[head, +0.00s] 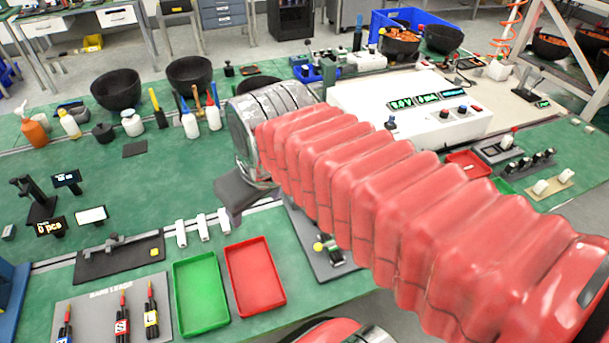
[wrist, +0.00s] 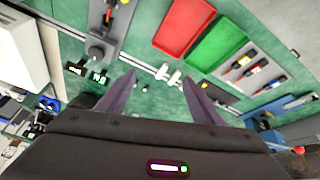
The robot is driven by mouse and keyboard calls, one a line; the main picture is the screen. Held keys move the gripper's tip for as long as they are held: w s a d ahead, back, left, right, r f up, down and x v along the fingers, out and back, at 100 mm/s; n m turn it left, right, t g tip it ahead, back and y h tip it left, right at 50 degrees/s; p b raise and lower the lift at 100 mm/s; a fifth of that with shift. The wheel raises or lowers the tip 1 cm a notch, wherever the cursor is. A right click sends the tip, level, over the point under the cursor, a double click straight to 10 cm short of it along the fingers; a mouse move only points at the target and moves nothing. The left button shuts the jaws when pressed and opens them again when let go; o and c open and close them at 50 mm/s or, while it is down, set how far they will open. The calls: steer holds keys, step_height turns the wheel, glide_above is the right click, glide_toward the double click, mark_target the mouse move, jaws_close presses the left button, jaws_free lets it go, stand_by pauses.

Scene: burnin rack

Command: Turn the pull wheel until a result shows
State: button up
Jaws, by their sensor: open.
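A grey plate (head: 312,240) with a small mechanism and a yellow knob (head: 319,246) lies right of the red tray, partly hidden by my arm. It also shows in the wrist view (wrist: 122,22), at upper left, with a round dark grey part (wrist: 97,52) at its end. I cannot tell surely whether this part is the pull wheel. Two small lit displays (wrist: 87,72) stand beside it, too small to read. My gripper (wrist: 159,77) is open and empty, over the bench left of the plate in the head view. It appears apart from the plate (head: 240,192).
A green tray (head: 201,325) and a red tray (head: 255,310) lie at the front. Several white clips (head: 203,228) sit behind them. A white instrument box (head: 435,135) stands behind my arm. Bottles and dark bowls (head: 116,90) stand at back left. Green bench top is clear at left-centre.

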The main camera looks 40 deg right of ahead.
steer(key=w+d+f+n+g, duration=0.2)
steer(key=w+d+n, duration=0.1)
steer(key=w+d, duration=0.4)
steer(key=w+d+f+n+g, duration=0.2)
steer(key=w+d+n, duration=0.2)
steer(key=w+d, duration=0.4)
steer(key=d, duration=0.6)
steer(key=shift+w+d+f+g, duration=0.3)
steer(key=shift+f+g, duration=0.1)
steer(key=shift+f, duration=0.1)
step_height(320, 180, down, 14)
steer(key=shift+r, duration=0.15)
